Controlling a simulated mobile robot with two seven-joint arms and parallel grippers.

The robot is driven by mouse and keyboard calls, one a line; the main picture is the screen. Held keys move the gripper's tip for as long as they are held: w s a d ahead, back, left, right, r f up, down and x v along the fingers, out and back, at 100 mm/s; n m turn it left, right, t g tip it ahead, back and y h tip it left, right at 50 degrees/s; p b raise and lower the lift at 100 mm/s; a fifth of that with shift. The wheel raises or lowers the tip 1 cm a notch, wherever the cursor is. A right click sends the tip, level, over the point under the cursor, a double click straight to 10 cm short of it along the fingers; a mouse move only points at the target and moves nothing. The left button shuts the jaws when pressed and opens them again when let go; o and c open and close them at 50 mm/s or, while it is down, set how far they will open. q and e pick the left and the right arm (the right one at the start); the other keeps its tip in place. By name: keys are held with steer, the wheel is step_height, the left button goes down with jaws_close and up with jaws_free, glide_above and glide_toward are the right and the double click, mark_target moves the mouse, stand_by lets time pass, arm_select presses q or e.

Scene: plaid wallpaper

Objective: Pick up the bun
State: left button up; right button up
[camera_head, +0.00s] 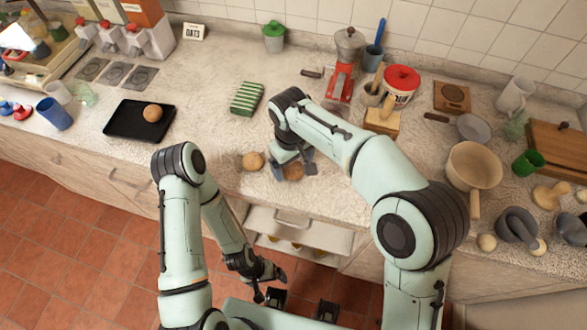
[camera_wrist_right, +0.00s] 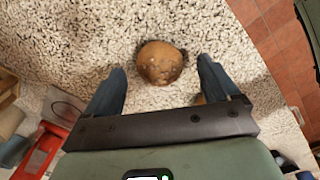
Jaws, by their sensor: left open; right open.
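A round brown bun (camera_head: 292,172) lies on the speckled counter near its front edge, partly covered by my right gripper (camera_head: 294,163) in the head view. A third bun (camera_head: 153,113) rests on a black tray (camera_head: 118,124). My left gripper (camera_head: 268,277) hangs open and empty in front of the counter, below its top.
A green striped sponge (camera_head: 246,98) lies behind the buns. A pan (camera_head: 474,165) is to the right. A drawer (camera_head: 300,232) stands open below the counter.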

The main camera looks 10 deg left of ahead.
steer(key=shift+f, duration=0.95)
steer(key=c, duration=1.1)
steer(key=shift+c, duration=0.3)
steer(key=shift+r, duration=0.15)
